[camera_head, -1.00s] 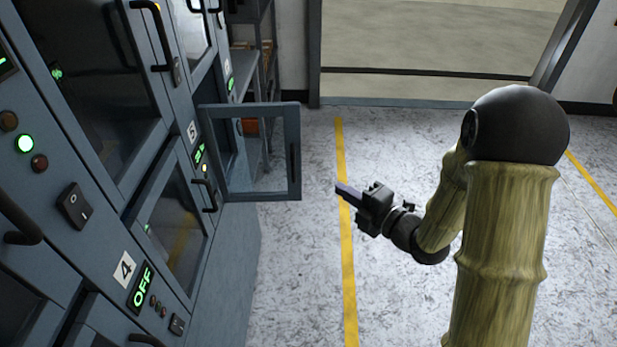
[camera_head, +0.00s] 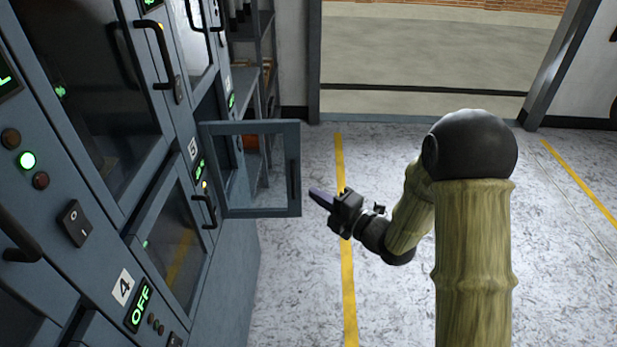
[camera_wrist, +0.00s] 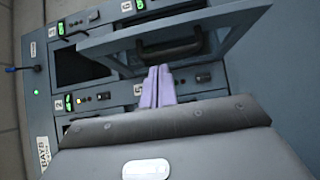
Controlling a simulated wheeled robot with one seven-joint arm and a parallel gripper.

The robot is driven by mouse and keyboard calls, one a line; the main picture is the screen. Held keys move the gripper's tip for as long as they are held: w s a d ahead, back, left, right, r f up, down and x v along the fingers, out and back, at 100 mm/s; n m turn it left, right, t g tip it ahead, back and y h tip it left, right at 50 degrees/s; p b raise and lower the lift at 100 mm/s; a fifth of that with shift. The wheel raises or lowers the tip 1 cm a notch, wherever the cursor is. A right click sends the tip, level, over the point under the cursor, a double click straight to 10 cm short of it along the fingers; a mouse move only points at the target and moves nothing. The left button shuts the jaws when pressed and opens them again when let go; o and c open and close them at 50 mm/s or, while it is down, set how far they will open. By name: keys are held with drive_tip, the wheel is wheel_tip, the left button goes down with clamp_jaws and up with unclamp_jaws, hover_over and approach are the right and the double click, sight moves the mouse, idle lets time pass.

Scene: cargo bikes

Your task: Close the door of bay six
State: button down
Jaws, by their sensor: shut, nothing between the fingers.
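The open door (camera_head: 262,212) is a grey frame with a clear pane. In the head view it sticks out from the cabinet wall toward the right, with a dark handle (camera_head: 293,172) near its free edge. In the wrist view the door (camera_wrist: 105,45) spans the upper middle, its handle (camera_wrist: 170,50) facing me and a 6 label (camera_wrist: 195,5) just above it. My gripper (camera_head: 318,197) is shut and empty, just right of the door's lower free corner; any contact is unclear. Its purple fingers (camera_wrist: 160,72) point toward the door in the wrist view.
Other bay doors on the grey cabinet are shut, including the one by the 4 label (camera_head: 122,287). A 5 label (camera_head: 193,149) is left of the open door. A shelf rack (camera_head: 250,80) stands behind it. The floor (camera_head: 290,290) right of the cabinet is clear.

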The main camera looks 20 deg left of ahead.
sight(297, 171)
drive_tip(key=w+a, duration=0.4)
drive_tip(key=w, duration=0.1)
drive_tip(key=shift+w+a+p, duration=0.1)
drive_tip(key=shift+w+p, duration=0.1)
drive_tip(key=shift+p, duration=0.15)
drive_tip(key=shift+w, duration=0.1)
